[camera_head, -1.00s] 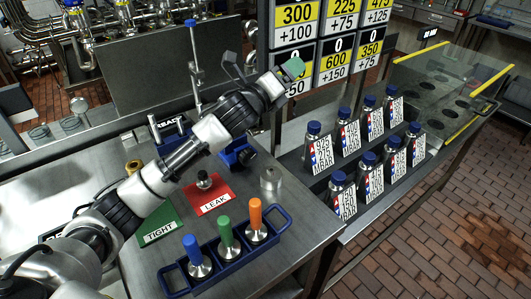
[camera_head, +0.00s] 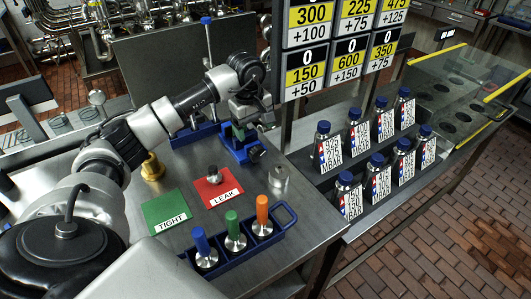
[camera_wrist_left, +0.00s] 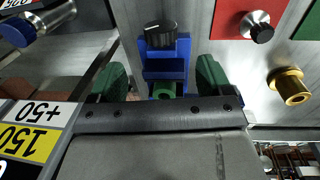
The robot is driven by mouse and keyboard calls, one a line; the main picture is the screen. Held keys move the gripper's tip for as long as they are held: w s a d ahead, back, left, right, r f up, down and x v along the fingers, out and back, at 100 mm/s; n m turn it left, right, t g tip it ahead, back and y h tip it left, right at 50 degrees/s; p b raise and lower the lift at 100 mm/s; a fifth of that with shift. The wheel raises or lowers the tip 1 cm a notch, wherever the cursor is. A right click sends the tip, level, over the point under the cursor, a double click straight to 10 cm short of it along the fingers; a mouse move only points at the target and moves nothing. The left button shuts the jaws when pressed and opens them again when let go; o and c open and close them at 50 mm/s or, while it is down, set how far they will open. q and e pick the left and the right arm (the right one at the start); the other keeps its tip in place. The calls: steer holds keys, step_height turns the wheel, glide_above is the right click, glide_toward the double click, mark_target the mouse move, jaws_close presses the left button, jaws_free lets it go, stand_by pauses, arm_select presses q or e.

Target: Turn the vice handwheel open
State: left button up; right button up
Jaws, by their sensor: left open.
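The blue vice (camera_head: 236,153) stands on the steel bench with its black handwheel (camera_head: 256,152) on the near right side. In the left wrist view the vice (camera_wrist_left: 165,70) lies between my finger lines, with the ridged handwheel (camera_wrist_left: 160,34) beyond the fingertips. A small green ring-shaped part (camera_wrist_left: 164,90) shows at the vice jaws. My left gripper (camera_head: 240,126) points down over the vice, and partly hides it. Its green-padded fingers are spread, one on each side of the vice in the left wrist view (camera_wrist_left: 161,80); nothing is gripped. My right gripper is out of view.
A red LEAK mat (camera_head: 217,190) with a dark-knobbed piece, a green TIGHT mat (camera_head: 167,212) and a brass fitting (camera_head: 152,168) lie nearby. A blue rack (camera_head: 282,235) holds three coloured-handled tools. Hanging number panels (camera_head: 306,70) are close to my left gripper's right.

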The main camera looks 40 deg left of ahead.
mark_target(254, 151)
arm_select(q)
steer(key=f, duration=0.3)
steer(key=f+p, duration=0.1)
steer(key=f, duration=0.3)
steer(key=w+f+p, duration=0.1)
steer(key=f, duration=0.2)
steer(key=shift+d+f, duration=0.2)
steer(key=shift+f, duration=0.15)
steer(key=c, duration=0.9)
steer(key=shift+f, duration=0.1)
steer(key=shift+c, duration=0.2)
steer(key=t+b, duration=0.1)
steer(key=b, duration=0.2)
steer(key=t+h+b, duration=0.1)
steer(key=t+b, duration=0.1)
steer(key=b, duration=0.2)
steer(key=t+b, duration=0.1)
steer(key=b, duration=0.2)
steer(key=shift+s+f+h+b, duration=0.1)
steer(key=shift+f+h+b, duration=0.15)
steer(key=shift+h+b, duration=0.15)
steer(key=shift+r+t+b, duration=0.2)
steer(key=shift+t+b, duration=0.3)
steer(key=shift+b, duration=0.05)
steer(key=shift+r, duration=0.2)
